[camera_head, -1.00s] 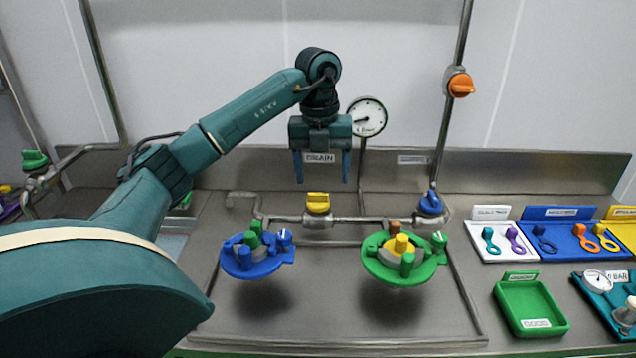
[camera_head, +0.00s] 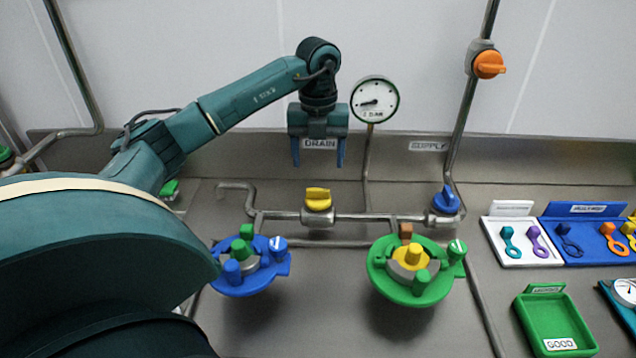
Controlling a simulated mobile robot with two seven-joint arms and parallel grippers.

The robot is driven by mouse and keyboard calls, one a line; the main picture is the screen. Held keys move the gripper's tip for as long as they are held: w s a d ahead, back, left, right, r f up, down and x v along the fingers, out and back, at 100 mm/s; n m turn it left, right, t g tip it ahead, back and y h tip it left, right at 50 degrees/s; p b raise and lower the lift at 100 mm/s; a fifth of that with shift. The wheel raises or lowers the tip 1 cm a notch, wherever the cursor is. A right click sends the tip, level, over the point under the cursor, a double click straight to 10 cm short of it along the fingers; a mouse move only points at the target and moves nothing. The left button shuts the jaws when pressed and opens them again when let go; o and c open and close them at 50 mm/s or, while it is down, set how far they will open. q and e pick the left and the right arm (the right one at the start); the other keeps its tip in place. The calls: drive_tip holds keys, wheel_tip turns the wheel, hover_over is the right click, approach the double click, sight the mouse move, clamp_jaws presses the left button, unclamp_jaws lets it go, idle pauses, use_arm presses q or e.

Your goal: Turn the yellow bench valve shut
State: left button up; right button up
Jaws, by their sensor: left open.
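The yellow bench valve (camera_head: 318,199) sits on the horizontal pipe (camera_head: 350,217) at the back of the bench, its handle lying roughly along the pipe. My left gripper (camera_head: 318,164) is open and empty, fingers pointing down, above and a little behind the yellow handle in the picture, apart from it. A DRAIN label (camera_head: 320,144) shows between its fingers. My right gripper is not in view.
A blue valve (camera_head: 446,200) and an orange valve (camera_head: 488,65) are to the right. A dial gauge (camera_head: 375,99) stands behind. A blue round fixture (camera_head: 249,270) and a green one (camera_head: 416,270) are in front. Trays (camera_head: 555,320) lie right.

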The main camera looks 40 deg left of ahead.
sight(318, 189)
use_arm(q)
wheel_tip(318, 189, down, 6)
drive_tip(key=shift+f+p, duration=0.25)
drive_tip(key=shift+p, duration=0.15)
drive_tip(key=shift+f, duration=0.85)
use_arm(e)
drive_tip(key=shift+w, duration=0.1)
use_arm(q)
drive_tip(key=c, duration=0.8)
drive_tip(key=shift+c, duration=0.9)
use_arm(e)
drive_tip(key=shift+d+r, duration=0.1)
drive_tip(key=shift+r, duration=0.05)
